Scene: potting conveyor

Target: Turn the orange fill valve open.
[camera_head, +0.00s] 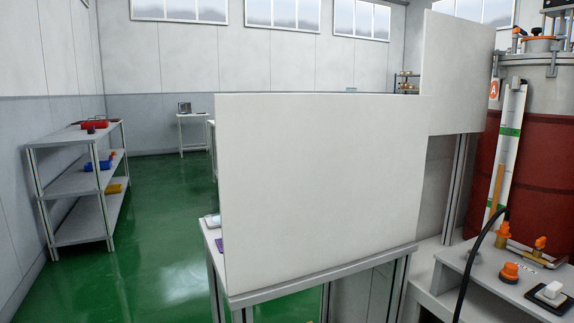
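Several orange fittings show at the right edge, and I cannot tell which is the fill valve. One orange handle (503,231) sits on a brass fitting at the foot of the gauge. Another orange handle (540,242) on brass stands to its right. A round orange knob (510,271) sits on the grey bench top (483,274) in front. A large red tank (540,165) with a grey upper part stands behind them. An upright white gauge (508,150) with green bands and an orange column stands before the tank, near an orange "A" sign (494,89). Neither gripper is in view.
A large white panel (320,180) stands on a grey table frame (325,278) and blocks the middle. A black hose (473,258) curves down past the bench. A white switch (551,290) sits at bottom right. A shelf (78,150) stands left; green floor between is clear.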

